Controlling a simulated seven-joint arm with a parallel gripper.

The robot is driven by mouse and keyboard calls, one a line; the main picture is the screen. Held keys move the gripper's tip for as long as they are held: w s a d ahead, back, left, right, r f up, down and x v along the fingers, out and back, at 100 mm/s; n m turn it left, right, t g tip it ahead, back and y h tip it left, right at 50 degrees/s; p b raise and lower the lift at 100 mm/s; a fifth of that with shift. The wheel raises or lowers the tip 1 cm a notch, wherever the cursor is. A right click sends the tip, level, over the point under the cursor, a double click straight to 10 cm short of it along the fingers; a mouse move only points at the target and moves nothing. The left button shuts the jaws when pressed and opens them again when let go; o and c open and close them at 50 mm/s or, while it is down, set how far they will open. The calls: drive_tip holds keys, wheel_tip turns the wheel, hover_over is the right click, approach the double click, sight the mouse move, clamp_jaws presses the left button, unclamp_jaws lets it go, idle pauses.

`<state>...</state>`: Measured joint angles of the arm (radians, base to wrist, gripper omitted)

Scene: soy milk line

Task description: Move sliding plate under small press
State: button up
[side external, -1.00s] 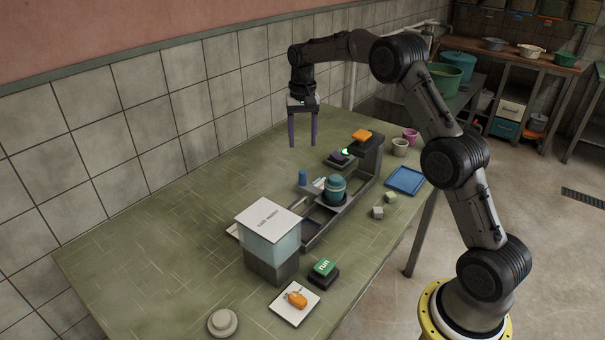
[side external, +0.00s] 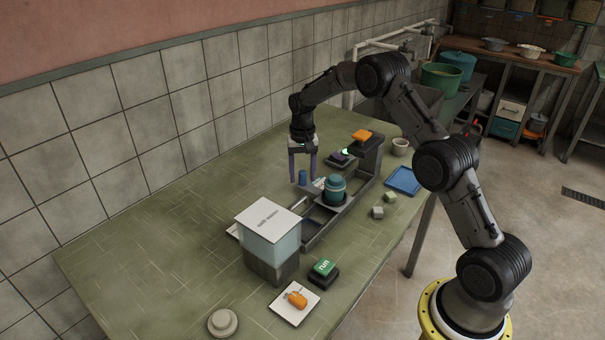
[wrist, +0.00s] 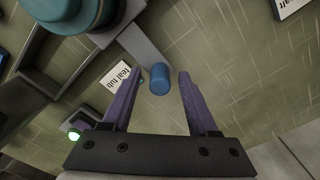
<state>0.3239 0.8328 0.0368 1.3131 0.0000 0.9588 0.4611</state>
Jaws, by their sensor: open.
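The sliding plate carries a teal tub (side external: 335,187) and sits about midway along a dark rail frame (side external: 322,219). A blue upright peg (side external: 302,177) stands at the end of an arm on the plate's left side; it also shows in the wrist view (wrist: 160,79). The small press (side external: 368,152), a dark post with an orange top (side external: 361,136), stands at the rail's far end. My gripper (side external: 303,181) is open, pointing down, with its purple fingers around the blue peg's level. In the wrist view the peg appears between the fingers, with gaps on both sides.
A box with a white lid (side external: 267,219) stands at the rail's near end. A green run button (side external: 323,268), a white card with an orange item (side external: 296,301), pale cubes (side external: 378,211) and a blue tray (side external: 404,181) lie around. The table's left side is clear.

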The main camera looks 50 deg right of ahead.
drive_tip(key=shift+c, duration=0.2)
clamp_jaws()
drive_tip(key=shift+d+r, duration=0.1)
idle(1.0)
